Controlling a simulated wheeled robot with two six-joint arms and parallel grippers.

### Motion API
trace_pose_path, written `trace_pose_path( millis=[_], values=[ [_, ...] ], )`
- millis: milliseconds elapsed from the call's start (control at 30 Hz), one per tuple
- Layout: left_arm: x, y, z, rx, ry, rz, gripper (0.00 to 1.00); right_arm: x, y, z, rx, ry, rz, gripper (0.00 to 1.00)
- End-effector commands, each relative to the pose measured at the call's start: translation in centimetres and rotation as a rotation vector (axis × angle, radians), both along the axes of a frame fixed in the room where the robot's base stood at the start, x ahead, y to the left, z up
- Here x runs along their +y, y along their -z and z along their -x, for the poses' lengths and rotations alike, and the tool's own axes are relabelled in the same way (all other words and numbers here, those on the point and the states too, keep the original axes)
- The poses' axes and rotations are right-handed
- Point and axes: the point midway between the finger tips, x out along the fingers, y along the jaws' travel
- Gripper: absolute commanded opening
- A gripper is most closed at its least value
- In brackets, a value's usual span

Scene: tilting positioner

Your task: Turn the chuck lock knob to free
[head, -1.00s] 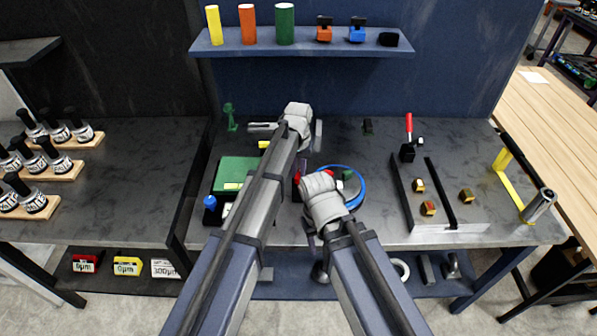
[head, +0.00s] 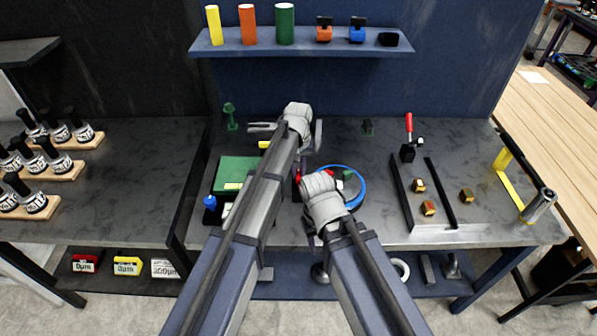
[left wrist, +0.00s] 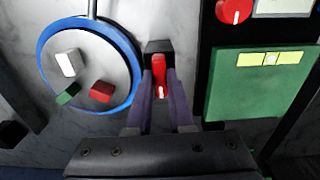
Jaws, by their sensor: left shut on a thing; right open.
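The red chuck lock knob (left wrist: 160,76) stands on a small black block (left wrist: 158,47) beside the chuck in the left wrist view. My left gripper (left wrist: 160,80) is shut on this knob, with one purple finger on each side. The chuck is a grey disc with a blue rim (left wrist: 43,48), carrying white, green and red jaws; its blue rim also shows in the head view (head: 361,188). In the head view my left gripper (head: 302,167) is partly hidden by my arms. My right gripper (head: 310,237) is open, lower down near the bench's front, and mostly hidden by its wrist.
A green-topped box (head: 237,171) lies left of the chuck. A second red knob (left wrist: 234,10) with a white mark sits on a black panel. A grey fixture plate (head: 463,227) with brass nuts and a red-handled clamp (head: 409,124) stand to the right.

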Motion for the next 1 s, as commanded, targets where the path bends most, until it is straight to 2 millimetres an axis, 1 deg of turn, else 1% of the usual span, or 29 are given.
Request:
trace_pose_path(
  millis=[100, 133, 367, 733, 867, 1000],
  values=[
    [0.0, 0.0, 0.1, 0.002, -0.002, 0.000, 0.00, 0.0, 0.0, 0.0, 0.000, 0.000, 0.000, 0.50],
    [0.0, 0.0, 0.1, 0.002, -0.001, 0.000, 0.23, 0.0, 0.0, 0.0, 0.000, 0.000, 0.000, 0.50],
    [0.0, 0.0, 0.1, 0.001, 0.000, 0.000, 0.49, 0.0, 0.0, 0.0, 0.000, 0.000, 0.000, 0.50],
    [0.0, -0.3, 0.0, 0.001, 0.000, 0.000, 0.50, 0.0, -0.3, 0.0, 0.000, 0.000, 0.000, 0.50],
    [0.0, -1.1, 0.0, 0.001, 0.000, 0.000, 0.50, 0.0, -1.1, 0.0, 0.000, 0.000, 0.000, 0.50],
    [0.0, -2.6, 0.0, 0.001, 0.000, 0.000, 0.50, 0.0, -2.6, 0.0, 0.000, 0.000, 0.000, 0.50]
  ],
)
